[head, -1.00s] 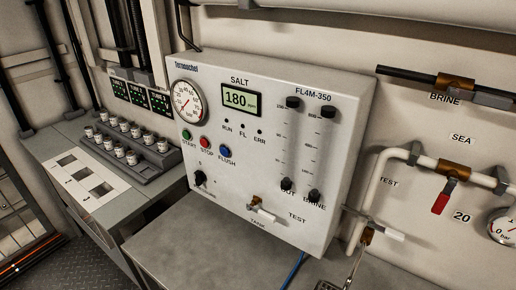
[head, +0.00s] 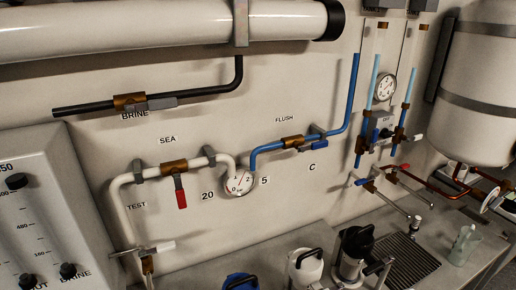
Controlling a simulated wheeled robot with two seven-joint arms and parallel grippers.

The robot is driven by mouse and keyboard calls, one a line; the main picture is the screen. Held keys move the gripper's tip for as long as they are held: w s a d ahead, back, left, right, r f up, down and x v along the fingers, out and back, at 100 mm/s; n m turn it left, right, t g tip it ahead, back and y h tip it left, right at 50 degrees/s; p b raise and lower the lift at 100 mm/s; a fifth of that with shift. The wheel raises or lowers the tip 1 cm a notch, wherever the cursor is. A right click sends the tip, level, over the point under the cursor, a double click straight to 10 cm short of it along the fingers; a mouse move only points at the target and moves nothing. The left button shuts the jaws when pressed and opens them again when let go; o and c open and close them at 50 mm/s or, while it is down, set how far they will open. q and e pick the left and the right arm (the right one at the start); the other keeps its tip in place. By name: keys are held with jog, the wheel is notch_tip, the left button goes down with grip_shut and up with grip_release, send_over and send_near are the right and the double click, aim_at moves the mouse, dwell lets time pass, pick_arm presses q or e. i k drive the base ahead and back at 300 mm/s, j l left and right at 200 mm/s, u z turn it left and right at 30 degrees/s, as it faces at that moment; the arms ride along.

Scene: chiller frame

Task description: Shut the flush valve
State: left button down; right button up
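The flush valve (head: 292,141) is a brass body on the blue pipe (head: 268,150) under the word FLUSH, right of centre on the wall. A blue piece that looks like its lever (head: 309,147) lies roughly along the pipe to the right of the body. It is small and close in colour to the pipe, so its exact angle is hard to tell. Neither of my grippers is in view.
A sea valve with a red handle (head: 180,192) hangs down left of a round gauge (head: 238,182). A sink drainer (head: 405,262) and white tank (head: 485,90) are at right.

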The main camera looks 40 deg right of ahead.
aim_at(317, 145)
jog(key=z, duration=1.75)
